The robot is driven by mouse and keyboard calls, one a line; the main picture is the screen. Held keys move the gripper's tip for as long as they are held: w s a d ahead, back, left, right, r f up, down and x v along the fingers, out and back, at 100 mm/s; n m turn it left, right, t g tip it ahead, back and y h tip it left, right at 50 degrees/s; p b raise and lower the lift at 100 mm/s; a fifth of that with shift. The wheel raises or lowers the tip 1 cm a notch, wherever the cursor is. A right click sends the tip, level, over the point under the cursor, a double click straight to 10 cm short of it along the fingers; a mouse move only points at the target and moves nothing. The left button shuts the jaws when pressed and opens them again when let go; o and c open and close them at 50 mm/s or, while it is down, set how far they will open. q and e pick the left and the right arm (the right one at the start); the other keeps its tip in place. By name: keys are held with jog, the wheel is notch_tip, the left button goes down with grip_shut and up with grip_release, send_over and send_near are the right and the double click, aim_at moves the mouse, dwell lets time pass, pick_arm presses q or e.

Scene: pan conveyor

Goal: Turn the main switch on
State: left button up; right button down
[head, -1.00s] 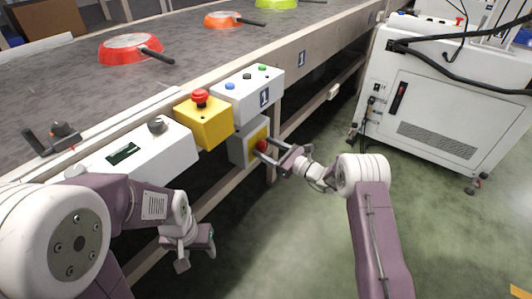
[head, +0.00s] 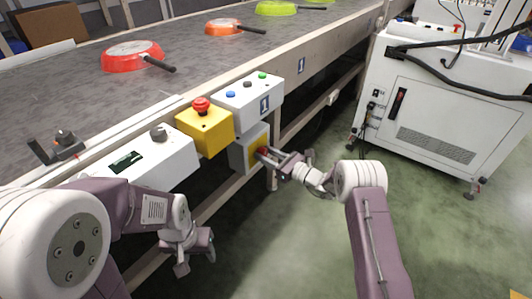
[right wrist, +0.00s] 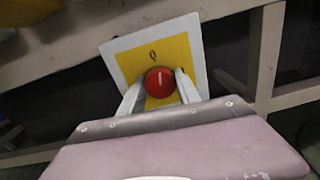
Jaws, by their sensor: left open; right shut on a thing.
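The main switch is a red round knob (right wrist: 161,82) on a yellow plate (right wrist: 184,50) on the front of a grey box (head: 239,156) under the conveyor edge. A "0" mark shows above the knob, and a pale mark on the knob stands about upright. My right gripper (head: 264,153) is shut on the red knob; in the right wrist view its fingers (right wrist: 159,88) sit on both sides of it. My left gripper (head: 197,252) is open and empty, low in front of the conveyor, away from the switch.
Above the switch are a yellow box with a red emergency button (head: 201,106) and a white button box (head: 250,94). A white box with a grey knob (head: 158,133) is at left. Pans (head: 133,55) lie on the belt. A white cabinet (head: 435,110) stands right, with open floor before it.

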jog(key=m+p, duration=0.2)
jog(key=m, duration=0.1)
jog(key=shift+r+m, duration=0.15)
jog(key=shift+m, duration=0.15)
jog(key=m+p, duration=0.2)
jog(key=m, duration=0.1)
jog(key=shift+m, duration=0.3)
jog(key=m+p, duration=0.1)
jog(key=m, duration=0.2)
jog(key=shift+f+m+p, duration=0.2)
jog(key=shift+m+p, duration=0.45)
jog(key=shift+m, duration=1.45)
jog(key=c, duration=0.9)
grip_release()
jog(key=shift+w, duration=0.1)
jog(key=shift+o, duration=0.2)
jog(key=shift+d, duration=0.1)
